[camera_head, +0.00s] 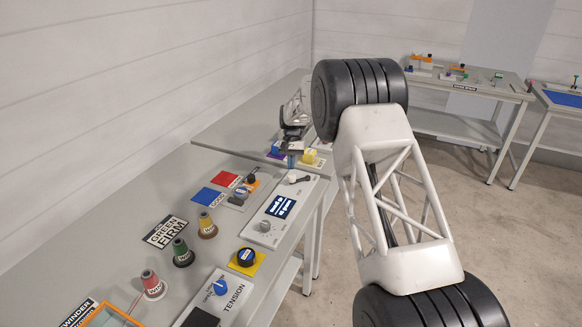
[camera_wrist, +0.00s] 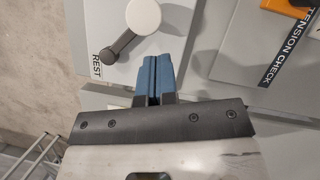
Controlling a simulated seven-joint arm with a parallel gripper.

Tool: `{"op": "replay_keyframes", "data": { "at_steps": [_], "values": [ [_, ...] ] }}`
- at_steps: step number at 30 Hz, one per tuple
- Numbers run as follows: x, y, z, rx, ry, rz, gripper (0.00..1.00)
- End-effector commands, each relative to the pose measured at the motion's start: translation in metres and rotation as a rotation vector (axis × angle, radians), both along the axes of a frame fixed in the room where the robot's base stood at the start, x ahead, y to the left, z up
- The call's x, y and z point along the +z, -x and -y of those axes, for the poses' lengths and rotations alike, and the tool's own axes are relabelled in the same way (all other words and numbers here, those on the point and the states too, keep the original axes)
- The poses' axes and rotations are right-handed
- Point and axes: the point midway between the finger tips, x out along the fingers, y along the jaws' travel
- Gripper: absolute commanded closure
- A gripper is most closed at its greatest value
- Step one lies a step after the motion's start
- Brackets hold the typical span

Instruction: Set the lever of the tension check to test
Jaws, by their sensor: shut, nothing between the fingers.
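The tension check lever has a round white hub (camera_wrist: 143,15) and a dark grey arm ending in a round knob (camera_wrist: 108,56). In the wrist view the arm points down-left, its knob beside the word REST (camera_wrist: 97,66). In the head view the lever (camera_head: 303,180) is at the far end of a pale panel (camera_head: 264,239) with a dark display. My gripper (camera_wrist: 152,78) has its blue fingers shut and empty, below the hub and right of the arm, with a visible gap. In the head view my gripper (camera_head: 291,161) is over that panel end; its height is unclear. No TEST mark is readable.
A black TENSION CHECK label (camera_wrist: 292,48) and an orange part (camera_wrist: 290,7) are at right in the wrist view. A yellow block (camera_head: 310,157), thread cones (camera_head: 181,252) and a tension dial (camera_head: 220,287) stand along the bench.

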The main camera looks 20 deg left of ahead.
Motion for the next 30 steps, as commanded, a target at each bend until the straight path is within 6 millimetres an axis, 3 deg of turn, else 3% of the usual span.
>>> {"op": "replay_keyframes", "data": {
  "at_steps": [6, 18, 24, 30],
  "values": [
    [-0.001, -0.022, -0.009, 0.0, 0.0, 0.0, 1.0],
    [0.066, -0.045, -0.018, 0.0, 0.0, 0.001, 1.0],
    [0.085, -0.052, -0.021, 0.0, 0.0, 0.0, 1.0],
    [0.093, -0.054, -0.022, 0.0, 0.0, 0.0, 1.0]
  ]
}}
